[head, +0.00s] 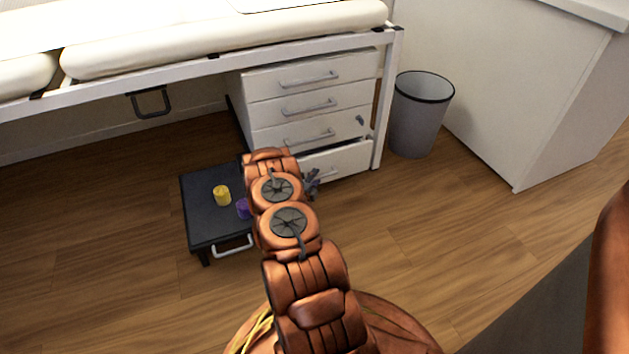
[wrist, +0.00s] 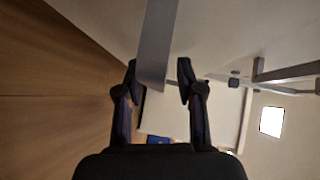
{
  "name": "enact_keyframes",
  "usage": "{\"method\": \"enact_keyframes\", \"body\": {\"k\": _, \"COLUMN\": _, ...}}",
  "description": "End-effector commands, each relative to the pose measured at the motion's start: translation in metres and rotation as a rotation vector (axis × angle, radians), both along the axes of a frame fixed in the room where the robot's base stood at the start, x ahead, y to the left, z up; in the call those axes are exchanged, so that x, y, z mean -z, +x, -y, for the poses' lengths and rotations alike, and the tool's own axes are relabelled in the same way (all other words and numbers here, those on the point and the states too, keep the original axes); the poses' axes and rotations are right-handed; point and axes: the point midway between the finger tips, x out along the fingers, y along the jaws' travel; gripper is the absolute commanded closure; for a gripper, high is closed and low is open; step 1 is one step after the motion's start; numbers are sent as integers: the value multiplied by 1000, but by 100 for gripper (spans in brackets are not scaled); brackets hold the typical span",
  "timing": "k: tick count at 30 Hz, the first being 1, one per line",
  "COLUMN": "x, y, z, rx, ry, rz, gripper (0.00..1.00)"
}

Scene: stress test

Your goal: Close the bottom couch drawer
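The white drawer unit stands under the couch (head: 220,48). Its bottom drawer (head: 345,160) sticks out a little from the unit, with a dark gap above its front. My arm hides the left part of that drawer. My gripper (head: 313,183) is right in front of the bottom drawer, close to its handle, and partly hidden by my arm. In the wrist view my gripper (wrist: 158,78) has its two dark fingers apart. A grey bar (wrist: 158,45) runs between or just beyond the fingertips; I cannot tell if they touch it.
A low black step stool (head: 205,225) with a yellow cup (head: 222,195) and a purple object (head: 243,208) stands left of my arm. A grey bin (head: 421,115) stands right of the couch leg (head: 384,110). Wooden floor (head: 440,225) is free at the right.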

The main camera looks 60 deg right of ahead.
Motion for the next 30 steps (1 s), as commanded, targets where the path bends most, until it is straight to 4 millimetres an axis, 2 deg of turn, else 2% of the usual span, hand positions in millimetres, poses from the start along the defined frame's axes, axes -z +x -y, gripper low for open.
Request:
{"method": "enact_keyframes", "body": {"k": 8, "x": 0, "y": 0, "z": 1, "rx": -1, "ry": 0, "rz": 0, "gripper": 63}}
{"method": "enact_keyframes", "body": {"k": 19, "x": 0, "y": 0, "z": 1, "rx": 0, "ry": 1, "rz": 0, "gripper": 100}}
{"method": "enact_keyframes", "body": {"k": 30, "x": 0, "y": 0, "z": 1, "rx": -1, "ry": 1, "rz": 0, "gripper": 100}}
